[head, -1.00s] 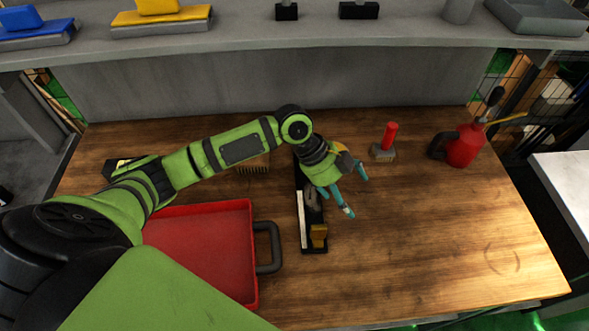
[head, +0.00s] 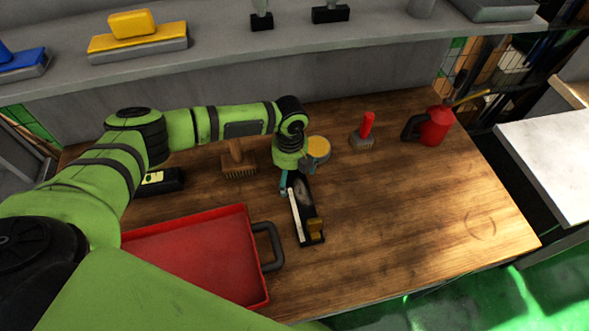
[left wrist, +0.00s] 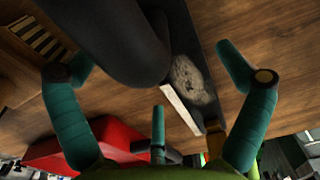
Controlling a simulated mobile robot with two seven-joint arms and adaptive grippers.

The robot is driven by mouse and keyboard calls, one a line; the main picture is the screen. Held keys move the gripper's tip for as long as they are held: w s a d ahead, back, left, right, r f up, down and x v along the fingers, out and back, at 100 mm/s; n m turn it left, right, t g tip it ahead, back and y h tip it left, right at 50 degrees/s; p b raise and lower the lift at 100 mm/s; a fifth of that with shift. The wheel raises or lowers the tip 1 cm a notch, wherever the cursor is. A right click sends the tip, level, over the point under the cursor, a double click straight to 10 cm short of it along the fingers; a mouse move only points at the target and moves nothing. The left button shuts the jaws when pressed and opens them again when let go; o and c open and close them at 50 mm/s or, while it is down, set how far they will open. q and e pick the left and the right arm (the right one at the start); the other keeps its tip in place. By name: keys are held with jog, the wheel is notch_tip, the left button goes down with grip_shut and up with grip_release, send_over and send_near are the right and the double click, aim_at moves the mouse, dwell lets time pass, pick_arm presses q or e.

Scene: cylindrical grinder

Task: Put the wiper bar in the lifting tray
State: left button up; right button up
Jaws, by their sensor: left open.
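The wiper bar (head: 299,218), a long dark bar with a white strip and a brass-coloured block at its near end, lies on the bench in the head view. The lifting tray (head: 195,262) is red with a black handle and lies left of the bar, partly hidden by my arm. My left gripper (head: 299,176) is open over the bar's far end, its teal fingers on either side. In the left wrist view the bar (left wrist: 190,79) runs between the spread fingers (left wrist: 150,60), partly covered by a dark shape. I cannot tell whether they touch it. My right gripper is not in view.
A wooden brush (head: 238,166), a yellow-topped round tin (head: 318,149), a red-handled brush (head: 363,134) and a red can (head: 433,126) stand along the back. A black box (head: 160,181) lies behind the tray. The bench's right side is clear.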

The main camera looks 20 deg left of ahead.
pick_arm(q)
jog(key=shift+f, duration=0.5)
jog(key=c, duration=1.5)
jog(key=shift+r, duration=0.1)
jog(key=shift+c, duration=0.4)
jog(key=shift+w+r, duration=0.1)
